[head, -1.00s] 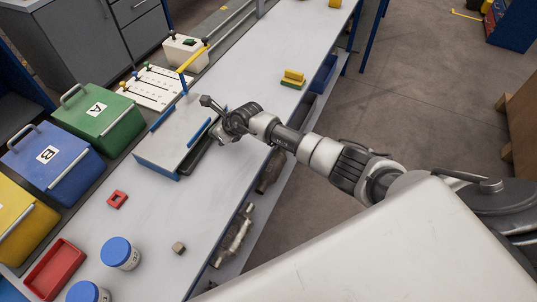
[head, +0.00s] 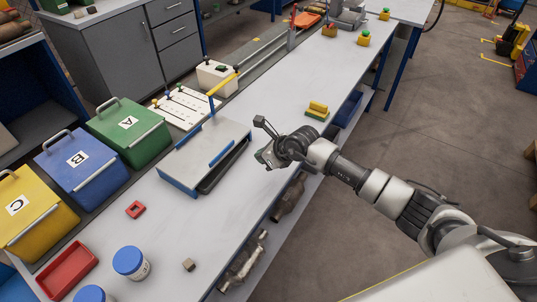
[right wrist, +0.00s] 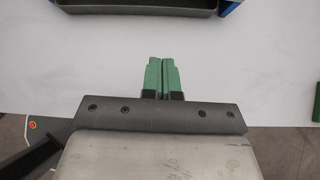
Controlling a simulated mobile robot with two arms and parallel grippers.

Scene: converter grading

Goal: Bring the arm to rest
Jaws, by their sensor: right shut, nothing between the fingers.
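My right arm reaches in from the right in the head view. Its gripper (head: 265,158) is above the front edge of the long white bench (head: 226,186), just right of the grey tray fixture. In the right wrist view the two green fingertips (right wrist: 161,74) are pressed together with nothing between them, over bare white bench top. My left gripper does not show in either view.
The grey fixture with blue guides (head: 190,160) stands beside my right gripper. Green (head: 150,140), blue (head: 95,185) and yellow (head: 50,222) lidded bins line the far side. Catalytic converters (head: 242,262) lie on the lower shelf.

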